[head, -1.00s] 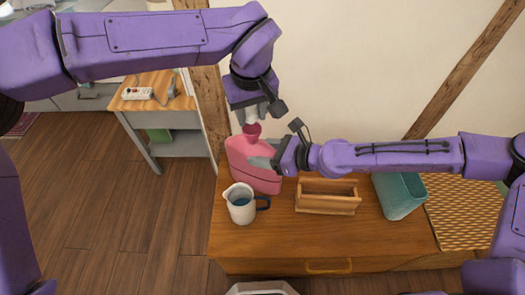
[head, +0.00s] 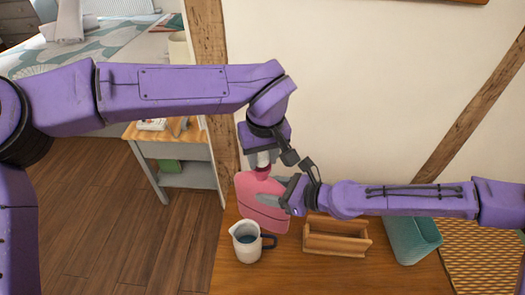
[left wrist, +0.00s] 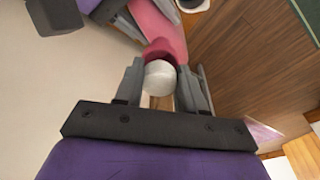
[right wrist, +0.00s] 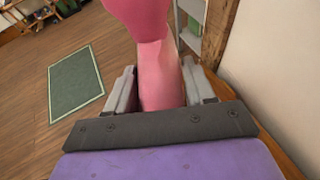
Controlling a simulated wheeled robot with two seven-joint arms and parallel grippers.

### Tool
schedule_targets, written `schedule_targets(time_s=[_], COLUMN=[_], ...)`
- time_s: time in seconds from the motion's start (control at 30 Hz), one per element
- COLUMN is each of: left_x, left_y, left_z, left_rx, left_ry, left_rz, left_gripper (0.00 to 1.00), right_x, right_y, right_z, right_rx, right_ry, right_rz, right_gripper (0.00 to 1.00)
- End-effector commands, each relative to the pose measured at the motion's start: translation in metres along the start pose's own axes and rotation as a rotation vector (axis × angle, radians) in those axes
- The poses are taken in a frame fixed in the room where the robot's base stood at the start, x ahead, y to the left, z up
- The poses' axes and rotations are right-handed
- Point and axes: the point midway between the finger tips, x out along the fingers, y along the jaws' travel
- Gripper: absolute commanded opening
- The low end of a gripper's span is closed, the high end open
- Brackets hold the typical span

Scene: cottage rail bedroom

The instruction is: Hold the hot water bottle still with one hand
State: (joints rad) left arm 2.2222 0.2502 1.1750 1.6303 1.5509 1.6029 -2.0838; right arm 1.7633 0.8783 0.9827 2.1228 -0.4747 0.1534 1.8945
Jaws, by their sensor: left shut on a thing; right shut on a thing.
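The pink hot water bottle (head: 258,203) stands upright on the wooden dresser, its darker pink neck (head: 262,173) at the top. My right gripper (head: 275,198) is shut on the bottle's body from the right. In the right wrist view the pink body (right wrist: 160,80) lies between both fingers. My left gripper (head: 263,158) points down above the neck. It is shut on a white rounded stopper (left wrist: 159,78), which sits at the dark pink mouth (left wrist: 160,48) in the left wrist view. Whether the stopper is seated in the mouth I cannot tell.
A white jug (head: 246,242) with a dark handle and bluish contents stands in front of the bottle. An open wooden box (head: 336,240) and a teal bin (head: 410,240) stand to the right, beside a woven mat (head: 485,255). A wooden post (head: 208,60) rises behind.

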Motion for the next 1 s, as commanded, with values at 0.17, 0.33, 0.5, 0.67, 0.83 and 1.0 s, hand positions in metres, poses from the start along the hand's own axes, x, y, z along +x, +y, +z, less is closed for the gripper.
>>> schedule_targets(time_s=[0.17,0.33,0.5,0.67,0.83,1.0], left_x=[0.0,0.0,0.0,0.003,0.006,0.01], left_y=[0.0,0.0,0.0,0.0,0.0,0.0], left_z=[0.0,0.0,0.0,0.0,0.001,0.002], left_rx=[-0.001,-0.001,-0.001,-0.001,-0.002,-0.002], left_ry=[0.001,0.001,0.001,0.001,0.0,0.0], left_rz=[0.001,0.001,0.0,0.0,0.0,0.0], left_gripper=[0.11,0.11,0.11,0.11,0.11,0.11], right_x=[0.0,0.0,0.0,0.0,0.0,0.0], right_y=[0.0,0.0,0.0,0.0,0.0,0.0], right_z=[0.002,0.002,0.002,0.002,0.002,0.002], right_rx=[-0.002,-0.002,-0.002,-0.002,-0.002,-0.002], right_ry=[-0.003,-0.003,-0.003,-0.003,-0.003,-0.003], right_rz=[-0.001,-0.001,-0.001,-0.001,-0.001,-0.001], right_gripper=[0.0,0.0,0.0,0.0,0.0,0.0])
